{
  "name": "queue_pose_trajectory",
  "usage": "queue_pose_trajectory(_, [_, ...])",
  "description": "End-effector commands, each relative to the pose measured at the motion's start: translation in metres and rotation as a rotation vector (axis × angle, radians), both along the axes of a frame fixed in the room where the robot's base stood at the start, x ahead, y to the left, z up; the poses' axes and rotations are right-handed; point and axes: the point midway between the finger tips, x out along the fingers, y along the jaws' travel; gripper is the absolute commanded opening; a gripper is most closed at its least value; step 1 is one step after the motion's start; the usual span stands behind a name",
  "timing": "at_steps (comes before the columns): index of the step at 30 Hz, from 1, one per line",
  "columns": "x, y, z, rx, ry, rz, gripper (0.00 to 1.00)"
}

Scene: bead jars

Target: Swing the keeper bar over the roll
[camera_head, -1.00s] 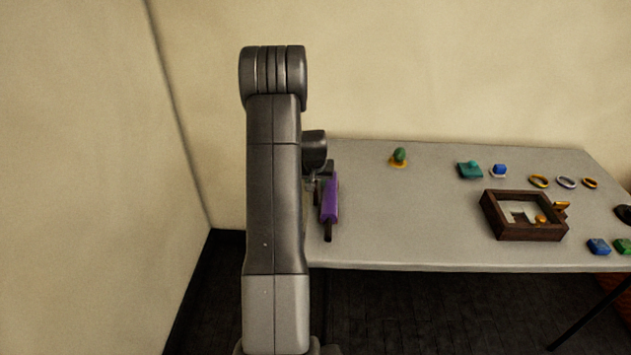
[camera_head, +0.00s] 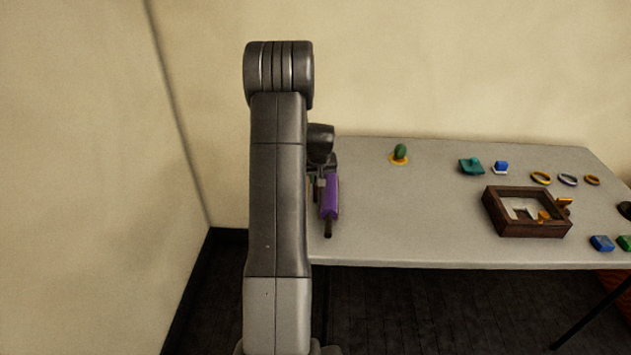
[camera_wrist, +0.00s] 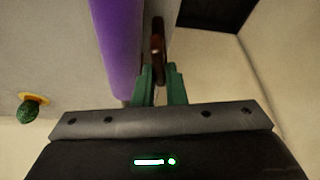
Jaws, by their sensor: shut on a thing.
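The purple roll (camera_head: 331,195) lies at the left end of the table, with a dark brown stub at its near end. It also shows in the wrist view (camera_wrist: 118,45), just left of my fingers. My gripper (camera_wrist: 159,82) has green fingers shut on a thin brown bar, which I take as the keeper bar (camera_wrist: 157,42). The bar points away from the fingers and appears beside the roll, not across it. In the head view my gripper (camera_head: 319,183) is at the roll's left side, partly hidden by my arm. The bar's pivot cannot be made out.
A dark wooden frame (camera_head: 530,228) and several small coloured pieces and rings lie on the right. The table (camera_head: 420,220) is clear between the roll and the frame.

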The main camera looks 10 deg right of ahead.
Motion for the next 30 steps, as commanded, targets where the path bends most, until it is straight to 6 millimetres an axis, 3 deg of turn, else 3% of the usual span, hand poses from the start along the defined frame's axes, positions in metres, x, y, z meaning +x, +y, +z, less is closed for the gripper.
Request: queue_pose_trajectory(30, [0.0033,-0.0058,-0.0013,-0.001,-0.002,0.943,0.00])
